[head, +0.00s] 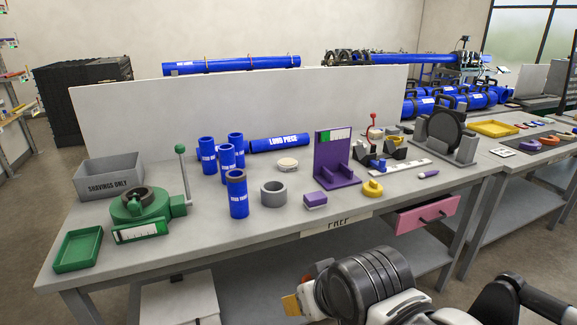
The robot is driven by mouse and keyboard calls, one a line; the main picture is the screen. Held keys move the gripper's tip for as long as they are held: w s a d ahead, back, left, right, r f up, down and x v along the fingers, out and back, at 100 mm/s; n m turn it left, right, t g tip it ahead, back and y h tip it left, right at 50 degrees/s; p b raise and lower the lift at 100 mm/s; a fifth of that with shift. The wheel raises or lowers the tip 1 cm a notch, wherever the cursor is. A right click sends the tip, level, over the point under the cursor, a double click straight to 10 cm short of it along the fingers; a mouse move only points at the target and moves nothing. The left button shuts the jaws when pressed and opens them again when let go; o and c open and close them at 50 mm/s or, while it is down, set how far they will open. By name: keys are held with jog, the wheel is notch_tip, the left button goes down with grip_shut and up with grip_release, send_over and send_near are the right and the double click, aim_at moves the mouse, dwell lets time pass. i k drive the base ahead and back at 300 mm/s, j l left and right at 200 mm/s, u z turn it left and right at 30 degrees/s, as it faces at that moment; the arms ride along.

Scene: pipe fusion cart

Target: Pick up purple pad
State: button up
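A small purple pad (315,200) with a whitish top lies on the grey prep bench, near its front edge. It sits between a grey ring (273,194) and a yellow knobbed piece (372,188). A larger purple stand (337,165) rises just behind it. My gripper (298,297) is low in the foreground, in front of the bench and below its top, apart from the pad. Only a dark part and a yellowish tip show at its end, so its opening is hidden.
Blue tubes (238,196) stand left of the grey ring. A green tool (140,205) with an upright lever and a grey shavings box (109,177) are at the left. A pink drawer (427,214) sticks out below the bench's front edge. Bare bench lies in front of the pad.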

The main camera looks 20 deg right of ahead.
aim_at(316, 200)
jog(key=i+l, duration=0.85)
jog(key=l, duration=0.25)
